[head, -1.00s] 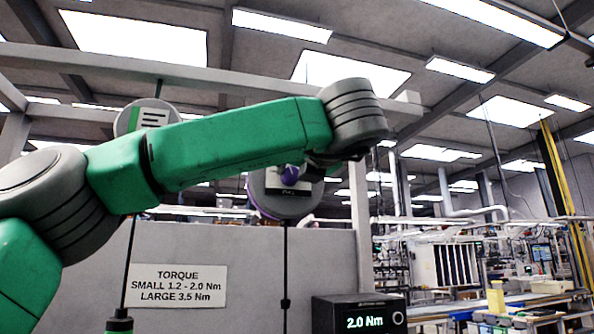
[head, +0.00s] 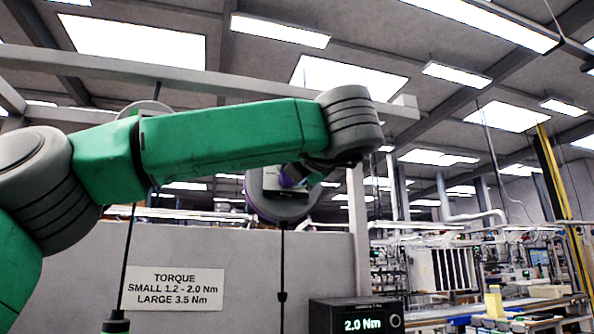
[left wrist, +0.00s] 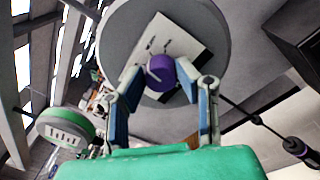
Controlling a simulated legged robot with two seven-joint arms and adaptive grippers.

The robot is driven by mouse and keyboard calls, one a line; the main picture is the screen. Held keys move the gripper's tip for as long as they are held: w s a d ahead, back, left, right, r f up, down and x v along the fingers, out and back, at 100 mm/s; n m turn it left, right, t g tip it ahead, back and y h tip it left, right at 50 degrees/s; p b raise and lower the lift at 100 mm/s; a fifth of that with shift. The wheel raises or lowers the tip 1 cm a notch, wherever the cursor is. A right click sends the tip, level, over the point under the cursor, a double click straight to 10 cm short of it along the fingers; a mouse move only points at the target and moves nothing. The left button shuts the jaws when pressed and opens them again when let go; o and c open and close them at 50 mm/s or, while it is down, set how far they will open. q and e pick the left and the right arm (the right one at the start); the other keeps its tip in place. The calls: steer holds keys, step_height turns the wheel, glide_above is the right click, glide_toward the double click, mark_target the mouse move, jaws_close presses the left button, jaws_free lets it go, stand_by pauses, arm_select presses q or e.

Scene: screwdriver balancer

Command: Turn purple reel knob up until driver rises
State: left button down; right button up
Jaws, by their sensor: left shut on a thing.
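The purple knob (left wrist: 161,70) sits in front of a pale label on the round grey reel (left wrist: 125,30). My left gripper (left wrist: 165,78) is shut on the knob, one finger on each side. In the head view the reel (head: 283,207) hangs beyond my left forearm, and the left gripper (head: 300,172) reaches it from the upper right; the knob (head: 287,180) is partly covered. A cord (head: 282,262) runs down from the reel. In the left wrist view a driver with a purple band (left wrist: 296,147) hangs at lower right. My right gripper is out of view.
A second reel with a green rim (left wrist: 65,128) is left of the gripper; my arm covers most of it in the head view. A torque sign (head: 175,288) is on the grey wall. A display box (head: 357,315) reading 2.0 Nm stands at lower right.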

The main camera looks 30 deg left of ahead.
arm_select(q)
steer(key=shift+w+a+f+m, duration=0.1)
steer(key=shift+f+m, duration=0.05)
steer(key=shift+m, duration=0.4)
steer(key=shift+w+a+f+m, duration=0.1)
steer(key=shift+f+m, duration=0.05)
steer(key=shift+m, duration=0.4)
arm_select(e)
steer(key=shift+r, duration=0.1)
arm_select(q)
steer(key=c, duration=1.2)
jaws_free()
steer(key=shift+w+a+f, duration=0.15)
steer(key=shift+w+a, duration=0.2)
steer(key=shift+a, duration=0.15)
steer(key=shift+s+r, duration=0.2)
steer(key=shift+s, duration=0.15)
steer(key=v, duration=1.2)
steer(key=shift+d, duration=0.2)
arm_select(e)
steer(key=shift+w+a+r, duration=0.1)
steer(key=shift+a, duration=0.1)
